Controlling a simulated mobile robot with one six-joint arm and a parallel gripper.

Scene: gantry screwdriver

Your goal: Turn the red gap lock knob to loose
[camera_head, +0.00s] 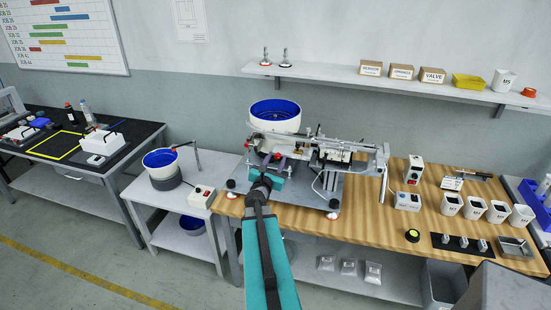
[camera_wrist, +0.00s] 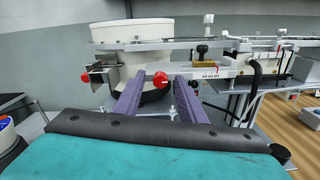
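A red knob (camera_wrist: 160,80) shows between my gripper's two purple fingers in the wrist view, on the front of the white feeder machine. A second red knob (camera_wrist: 85,77) sits further left on the same machine. A small printed label (camera_wrist: 211,73) is just right of the fingers; its text is too small to read surely, so I cannot tell which knob is the gap lock. My gripper (camera_wrist: 160,78) is open, with one finger to each side of the middle knob. I cannot tell whether the fingers touch it. In the head view my gripper (camera_head: 270,162) is at the machine's front.
A white bowl with blue inside (camera_head: 276,115) stands above the machine's rail (camera_head: 320,143). A side table with another blue bowl (camera_head: 161,161) is at left. The wooden bench (camera_head: 370,215) at right holds boxes, white cups and a black tray.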

